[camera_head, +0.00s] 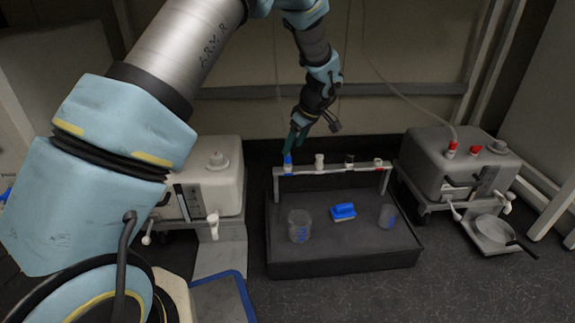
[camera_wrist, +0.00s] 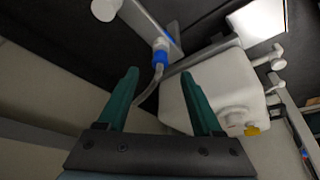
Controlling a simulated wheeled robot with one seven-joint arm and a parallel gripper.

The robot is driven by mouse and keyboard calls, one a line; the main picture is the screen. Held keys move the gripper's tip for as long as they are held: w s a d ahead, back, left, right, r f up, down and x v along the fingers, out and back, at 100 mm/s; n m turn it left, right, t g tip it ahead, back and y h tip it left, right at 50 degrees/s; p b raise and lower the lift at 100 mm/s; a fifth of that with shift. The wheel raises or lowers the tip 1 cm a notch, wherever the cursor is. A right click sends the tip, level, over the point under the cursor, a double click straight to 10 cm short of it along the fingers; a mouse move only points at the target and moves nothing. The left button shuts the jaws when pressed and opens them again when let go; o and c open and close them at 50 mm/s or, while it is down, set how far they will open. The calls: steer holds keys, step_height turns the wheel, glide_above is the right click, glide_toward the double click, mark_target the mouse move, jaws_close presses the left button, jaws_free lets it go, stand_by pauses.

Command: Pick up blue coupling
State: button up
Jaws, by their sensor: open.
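The blue coupling (camera_head: 288,163) stands at the left end of the rack's raised rail (camera_head: 335,171). In the wrist view the blue coupling (camera_wrist: 160,57) sits on the rail, with a pale hose (camera_wrist: 151,90) running from it towards my gripper. My gripper (camera_head: 294,143) is just above the coupling in the head view. In the wrist view my gripper (camera_wrist: 160,75) has its two green fingers wide apart. The coupling shows beyond the gap between the fingertips, and nothing is held.
The dark tray (camera_head: 345,262) holds two clear beakers and a blue block (camera_head: 343,211). A white machine (camera_head: 215,180) stands left and a grey one (camera_head: 455,160) right.

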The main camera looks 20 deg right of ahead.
mark_target(288, 156)
steer(key=b+x, duration=0.3)
steer(key=x, duration=0.3)
steer(key=shift+f+b, duration=0.25)
steer(key=shift+b, duration=0.15)
steer(key=shift+r, duration=0.1)
steer(key=shift+c, duration=0.2)
jaws_close()
